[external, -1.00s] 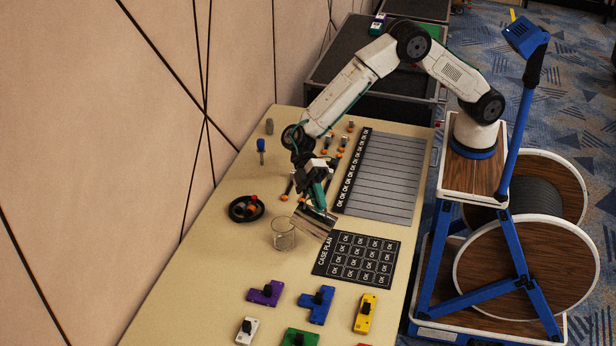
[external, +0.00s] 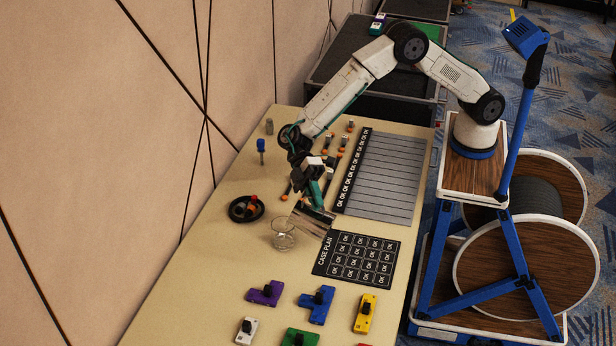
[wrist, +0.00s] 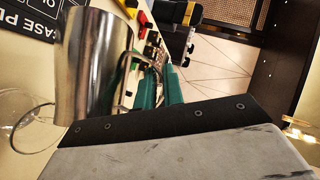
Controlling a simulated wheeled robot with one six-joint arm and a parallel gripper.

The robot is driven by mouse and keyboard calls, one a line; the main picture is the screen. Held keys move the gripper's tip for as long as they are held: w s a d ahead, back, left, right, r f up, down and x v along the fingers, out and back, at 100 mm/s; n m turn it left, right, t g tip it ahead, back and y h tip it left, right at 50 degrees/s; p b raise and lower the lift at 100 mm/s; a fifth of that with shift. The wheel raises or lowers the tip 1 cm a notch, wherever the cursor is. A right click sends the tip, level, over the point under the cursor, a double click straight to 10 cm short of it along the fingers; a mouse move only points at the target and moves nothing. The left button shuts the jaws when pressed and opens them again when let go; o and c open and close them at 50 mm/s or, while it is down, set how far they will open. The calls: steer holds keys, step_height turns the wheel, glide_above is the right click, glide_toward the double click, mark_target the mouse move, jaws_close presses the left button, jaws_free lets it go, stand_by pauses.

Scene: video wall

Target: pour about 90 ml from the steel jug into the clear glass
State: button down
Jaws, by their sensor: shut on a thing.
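The steel jug (external: 312,222) is held tilted over the table, its mouth end toward the clear glass (external: 283,240). My gripper (external: 321,200) is shut on the jug's handle, seen as teal fingers (wrist: 158,88) at the handle in the wrist view. There the jug (wrist: 88,75) shows its shiny side, and the glass (wrist: 30,122) appears at the left edge. The glass stands upright on the table, just left of and below the jug's mouth. I cannot tell how much liquid is in either, and no stream is clearly visible.
The black case plan sheet (external: 357,259) lies right of the glass. A black ring-shaped wheel (external: 246,209) is at the left. Purple (external: 265,293), blue (external: 317,304) and yellow (external: 365,312) blocks lie in front. A grey striped board (external: 380,178) lies behind right.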

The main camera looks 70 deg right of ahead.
mark_target(331, 218)
steer(key=shift+w+d+r+m+g, duration=0.1)
steer(key=shift+w+r+m+g, duration=0.1)
steer(key=shift+w, duration=0.3)
steer(key=shift+w+r+m+g, duration=0.1)
steer(key=shift+w+r, duration=0.1)
steer(key=shift+w, duration=0.3)
stand_by(0.5)
steer(key=shift+r+y, duration=0.15)
steer(key=shift+y, duration=0.15)
steer(key=s+f, duration=0.1)
steer(key=s+f+n+t+h, duration=0.1)
steer(key=s, duration=0.1)
steer(key=s+n+t, duration=0.1)
steer(key=s, duration=0.1)
steer(key=shift+s+a+f, duration=0.15)
steer(key=shift+a+f, duration=0.1)
steer(key=shift+f, duration=0.15)
steer(key=shift+s+n+t+h, duration=0.3)
steer(key=shift+s+t+h, duration=0.1)
steer(key=shift+t, duration=0.2)
steer(key=shift+s+f, duration=0.15)
steer(key=shift+f, duration=0.1)
steer(key=shift+f+t, duration=0.1)
steer(key=shift+t, duration=0.2)
stand_by(0.8)
